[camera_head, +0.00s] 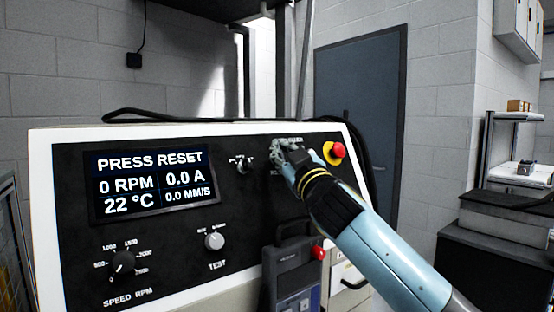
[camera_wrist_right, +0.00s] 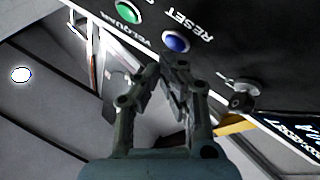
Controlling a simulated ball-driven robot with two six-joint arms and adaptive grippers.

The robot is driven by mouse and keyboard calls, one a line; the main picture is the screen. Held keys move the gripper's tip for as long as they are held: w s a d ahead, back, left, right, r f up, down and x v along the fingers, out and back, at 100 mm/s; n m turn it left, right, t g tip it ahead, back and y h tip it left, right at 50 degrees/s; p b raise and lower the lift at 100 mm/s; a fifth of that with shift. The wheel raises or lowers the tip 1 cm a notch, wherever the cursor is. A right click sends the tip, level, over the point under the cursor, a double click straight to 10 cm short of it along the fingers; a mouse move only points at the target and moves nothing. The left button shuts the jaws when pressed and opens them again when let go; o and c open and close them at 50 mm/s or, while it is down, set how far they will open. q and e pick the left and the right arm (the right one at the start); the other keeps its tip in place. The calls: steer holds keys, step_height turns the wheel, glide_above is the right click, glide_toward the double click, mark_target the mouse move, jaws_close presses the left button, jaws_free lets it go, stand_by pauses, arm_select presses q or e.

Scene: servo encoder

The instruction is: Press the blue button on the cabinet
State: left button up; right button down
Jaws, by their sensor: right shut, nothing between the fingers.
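The cabinet (camera_head: 75,268) has a black front panel with a white frame. In the right wrist view, the blue button (camera_wrist_right: 175,42) is on the panel beside the word RESET. In the head view the button is hidden behind my right gripper (camera_head: 283,148). My right gripper is shut and empty at the panel's upper right part. In the right wrist view its fingertips (camera_wrist_right: 168,66) are close to the blue button; I cannot tell whether they touch it. My left gripper is not in view.
A green button (camera_wrist_right: 129,11) is beside the blue one. A toggle switch (camera_head: 241,163) is left of my gripper, and a red emergency button (camera_head: 338,150) is right of it. The screen (camera_head: 152,184) reads PRESS RESET. Two knobs are lower on the panel, including the TEST knob (camera_head: 214,241).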

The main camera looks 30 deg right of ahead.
steer(key=shift+w+f, duration=0.2)
steer(key=shift+w, duration=0.1)
steer(key=shift+w+f+b, duration=0.1)
steer(key=shift+f+b, duration=0.05)
steer(key=shift+b, duration=0.3)
stand_by(0.3)
steer(key=shift+a, duration=0.1)
steer(key=shift+s+a+r, duration=0.1)
steer(key=shift+s+r, duration=0.1)
stand_by(0.3)
steer(key=shift+s+r, duration=0.1)
steer(key=shift+s, duration=0.1)
steer(key=shift+s+d+r+p, duration=0.1)
steer(key=shift+s+r+p, duration=0.25)
steer(key=shift+s, duration=0.55)
steer(key=shift+s+d+r+p, duration=0.1)
steer(key=shift+s+r+p, duration=0.1)
steer(key=shift+s+r, duration=0.5)
steer(key=shift+s+d+r+p, duration=0.1)
steer(key=shift+s+r+p, duration=0.15)
steer(key=shift+s, duration=0.8)
